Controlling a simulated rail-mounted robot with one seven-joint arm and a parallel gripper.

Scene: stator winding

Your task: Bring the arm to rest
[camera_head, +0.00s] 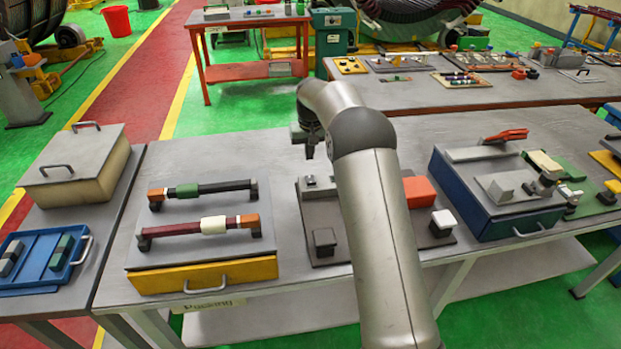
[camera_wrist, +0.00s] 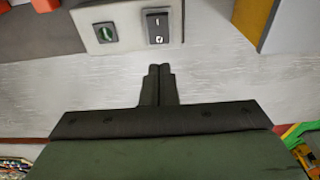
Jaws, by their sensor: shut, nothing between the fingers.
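My arm reaches up from the bottom of the head view, bends at its elbow and ends in my gripper (camera_head: 309,150), which hangs above the grey workbench (camera_head: 283,160). In the wrist view my gripper (camera_wrist: 159,70) has its two fingers together with nothing between them. The fingers are over bare grey bench surface. The fingers are apart from the control box (camera_wrist: 130,22) with a green knob and a black rocker switch.
A yellow-fronted board (camera_head: 205,275) with two bars lies left. A dark plate (camera_head: 325,256) with blocks is beside my arm, partly hidden by it. A blue case (camera_head: 485,215) stands right. A lidded box (camera_head: 80,165) stands far left. A second table (camera_head: 440,95) is behind.

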